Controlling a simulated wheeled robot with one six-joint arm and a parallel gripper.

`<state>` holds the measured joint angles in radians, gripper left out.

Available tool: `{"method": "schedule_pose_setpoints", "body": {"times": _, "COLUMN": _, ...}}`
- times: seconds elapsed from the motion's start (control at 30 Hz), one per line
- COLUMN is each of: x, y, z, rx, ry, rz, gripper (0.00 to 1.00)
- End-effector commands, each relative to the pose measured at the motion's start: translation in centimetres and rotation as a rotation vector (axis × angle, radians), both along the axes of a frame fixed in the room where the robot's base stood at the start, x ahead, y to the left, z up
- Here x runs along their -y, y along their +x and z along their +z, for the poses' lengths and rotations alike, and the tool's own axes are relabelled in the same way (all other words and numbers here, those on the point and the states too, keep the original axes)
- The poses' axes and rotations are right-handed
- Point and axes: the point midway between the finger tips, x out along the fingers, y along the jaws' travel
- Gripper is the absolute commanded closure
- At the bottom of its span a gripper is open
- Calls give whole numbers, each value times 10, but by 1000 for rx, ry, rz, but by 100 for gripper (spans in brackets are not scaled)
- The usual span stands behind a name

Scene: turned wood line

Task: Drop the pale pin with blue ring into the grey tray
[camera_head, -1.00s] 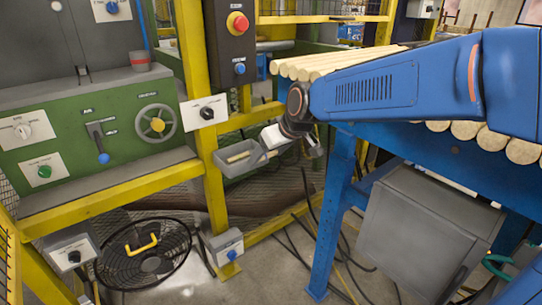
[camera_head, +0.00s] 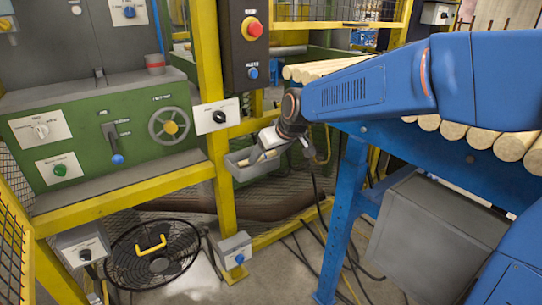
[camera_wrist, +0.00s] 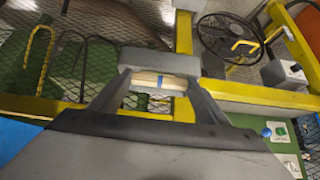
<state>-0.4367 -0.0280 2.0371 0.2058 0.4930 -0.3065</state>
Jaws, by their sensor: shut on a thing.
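The pale pin with blue ring (camera_wrist: 160,80) shows in the wrist view, spanning the gap between the fingertips of my gripper (camera_wrist: 158,84). My gripper is shut on it. The grey tray (camera_head: 254,174) is a small open box beside the yellow post in the head view. My gripper (camera_head: 278,143) is at the tray's right upper edge in that view, tilted down. A grey wall of the tray (camera_wrist: 145,60) shows just beyond the pin in the wrist view. Pale wood shows at the tray's opening in the head view; whether the pin touches the tray I cannot tell.
A yellow post (camera_head: 217,120) stands close to the left of the tray. A blue table (camera_head: 400,150) with pale rods (camera_head: 455,130) is on the right, with a grey cabinet (camera_head: 435,235) below. A black fan (camera_head: 150,255) lies on the floor at lower left.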

Motion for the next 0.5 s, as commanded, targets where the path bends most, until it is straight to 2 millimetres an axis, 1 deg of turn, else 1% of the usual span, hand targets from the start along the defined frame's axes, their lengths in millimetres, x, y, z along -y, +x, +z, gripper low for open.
{"method": "schedule_pose_setpoints", "body": {"times": 0.5, "x": -19, "y": 27, "z": -8, "rx": 0, "ry": -2, "rz": 2, "gripper": 51}}
